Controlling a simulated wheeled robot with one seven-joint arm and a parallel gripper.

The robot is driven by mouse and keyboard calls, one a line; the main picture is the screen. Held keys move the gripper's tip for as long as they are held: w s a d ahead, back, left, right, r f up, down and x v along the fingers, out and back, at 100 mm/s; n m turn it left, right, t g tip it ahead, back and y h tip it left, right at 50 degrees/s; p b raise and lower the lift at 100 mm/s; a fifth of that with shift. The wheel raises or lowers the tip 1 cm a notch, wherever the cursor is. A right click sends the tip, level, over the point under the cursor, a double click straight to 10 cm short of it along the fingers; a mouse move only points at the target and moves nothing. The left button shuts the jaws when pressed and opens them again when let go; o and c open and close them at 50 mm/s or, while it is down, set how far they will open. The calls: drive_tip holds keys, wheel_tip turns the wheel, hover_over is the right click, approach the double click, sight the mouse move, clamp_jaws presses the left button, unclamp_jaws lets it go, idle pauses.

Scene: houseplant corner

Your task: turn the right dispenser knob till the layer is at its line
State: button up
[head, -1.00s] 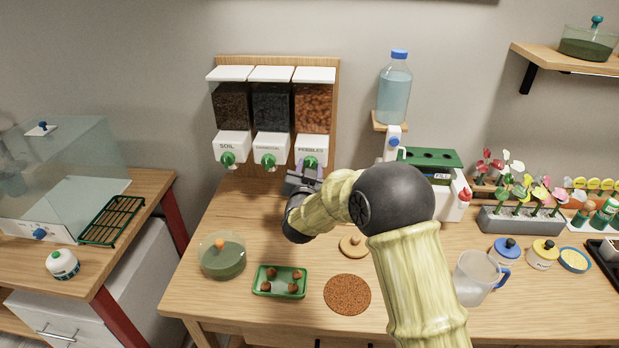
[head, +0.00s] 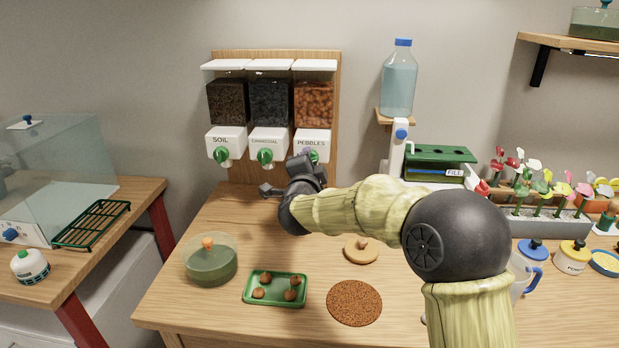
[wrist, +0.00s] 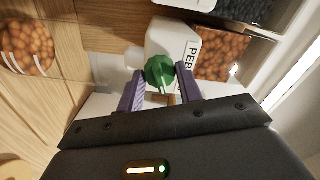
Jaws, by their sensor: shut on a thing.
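The right dispenser, labelled PEBBLES (head: 312,139), has a clear bin of orange-brown pebbles (head: 314,105) above its white spout block. Its green knob (head: 315,156) is partly hidden by my gripper in the head view. In the wrist view the green knob (wrist: 160,72) sits between the two purple fingers of my gripper (wrist: 160,80), which is shut on it. At the upper left of the wrist view is a rounded mass of brown pebbles (wrist: 27,45) with pale stripes along its edge, apparently behind clear glass.
The SOIL (head: 221,142) and CHARCOAL (head: 266,143) dispensers stand to the left. A water bottle (head: 398,82) stands right of the board. On the bench are a lidded glass bowl (head: 210,262), a green tray (head: 275,302), a brown round mat (head: 354,303) and a wooden lid (head: 361,251).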

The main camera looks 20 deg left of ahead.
drive_tip(key=m+b, duration=0.4)
drive_tip(key=shift+d+f, duration=0.1)
drive_tip(key=shift+f, duration=0.05)
idle(0.4)
drive_tip(key=o, duration=1)
drive_tip(key=v, duration=1.7)
drive_tip(key=shift+s+b, duration=0.15)
drive_tip(key=shift+b, duration=0.15)
